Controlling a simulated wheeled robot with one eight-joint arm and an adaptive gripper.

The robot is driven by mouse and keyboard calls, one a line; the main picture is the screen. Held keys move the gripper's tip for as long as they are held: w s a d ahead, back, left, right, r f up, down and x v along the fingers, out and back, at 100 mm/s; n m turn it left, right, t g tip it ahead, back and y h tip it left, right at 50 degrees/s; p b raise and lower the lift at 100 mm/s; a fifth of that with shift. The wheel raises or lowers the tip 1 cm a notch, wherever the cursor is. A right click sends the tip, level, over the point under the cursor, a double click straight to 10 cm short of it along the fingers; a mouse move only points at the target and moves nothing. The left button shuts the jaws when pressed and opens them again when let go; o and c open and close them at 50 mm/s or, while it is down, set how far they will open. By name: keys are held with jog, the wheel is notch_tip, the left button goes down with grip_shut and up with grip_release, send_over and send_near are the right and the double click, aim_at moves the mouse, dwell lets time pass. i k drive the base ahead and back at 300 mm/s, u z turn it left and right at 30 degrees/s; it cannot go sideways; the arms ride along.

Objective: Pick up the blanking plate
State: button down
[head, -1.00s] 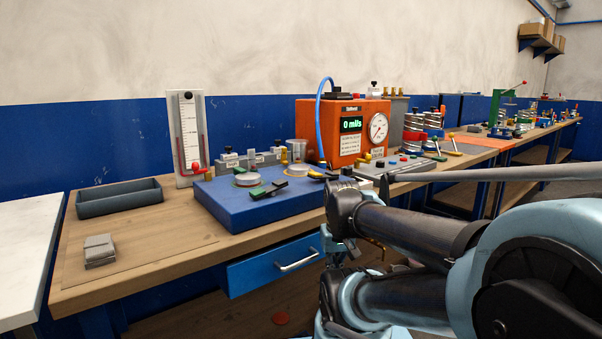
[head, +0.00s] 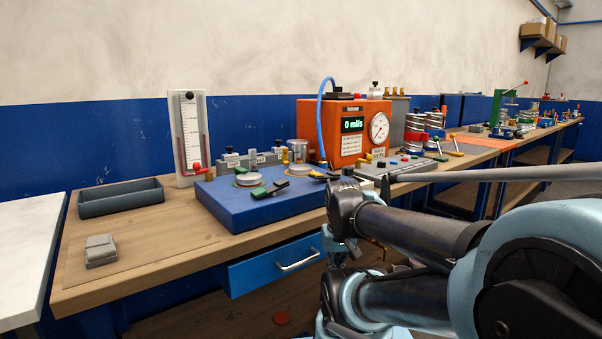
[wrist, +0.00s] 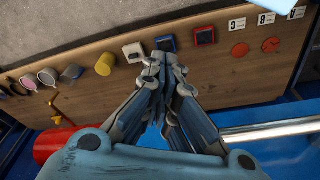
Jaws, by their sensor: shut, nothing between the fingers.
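I cannot tell for sure which thing is the blanking plate. Two flat orange-red discs (wrist: 256,48) lie on the wooden surface in the wrist view, near white letter tags. A flat dark red disc (head: 281,318) lies low beneath the bench in the head view. My gripper (wrist: 164,72) is shut and empty in the wrist view, over the wooden surface and left of the orange-red discs. It touches none of them.
The bench holds a blue box with round pads (head: 265,200), an orange meter (head: 345,132), a dark tray (head: 120,198) and a grey block (head: 101,251). A blue drawer (head: 272,264) is under its front edge. A red cylinder (wrist: 62,145) and a metal bar (wrist: 272,132) show near my gripper.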

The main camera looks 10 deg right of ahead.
aim_at(295, 168)
jog(key=k, duration=1.15)
jog(key=z, duration=0.6)
jog(key=i, duration=1.15)
jog(key=u, duration=1)
